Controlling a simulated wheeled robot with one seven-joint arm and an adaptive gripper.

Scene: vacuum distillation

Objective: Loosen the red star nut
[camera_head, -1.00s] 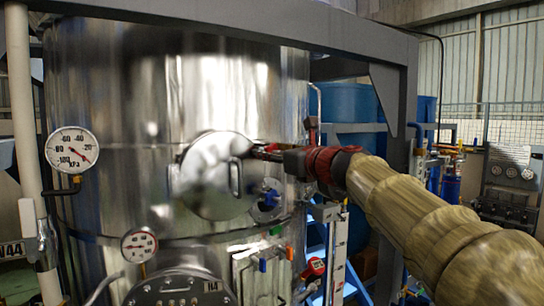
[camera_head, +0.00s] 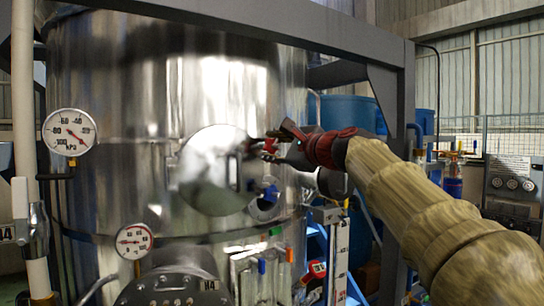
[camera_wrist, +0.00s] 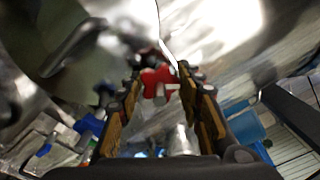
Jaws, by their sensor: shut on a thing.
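The red star nut (camera_wrist: 154,82) is at the tips of my gripper (camera_wrist: 160,72) in the wrist view. One finger lies on each side of it, and the gripper is shut on it. In the head view my gripper (camera_head: 274,146) reaches in from the right to the right edge of the round steel hatch cover (camera_head: 210,170) on the tank. There the nut is only a small red patch, mostly hidden by the fingers.
The steel tank (camera_head: 120,100) fills the left, with two pressure gauges (camera_head: 69,132) on its left side. A blue-handled fitting (camera_head: 270,193) sits just below my gripper. A grey frame beam (camera_head: 270,30) crosses above. Blue drums (camera_head: 362,115) stand behind my arm.

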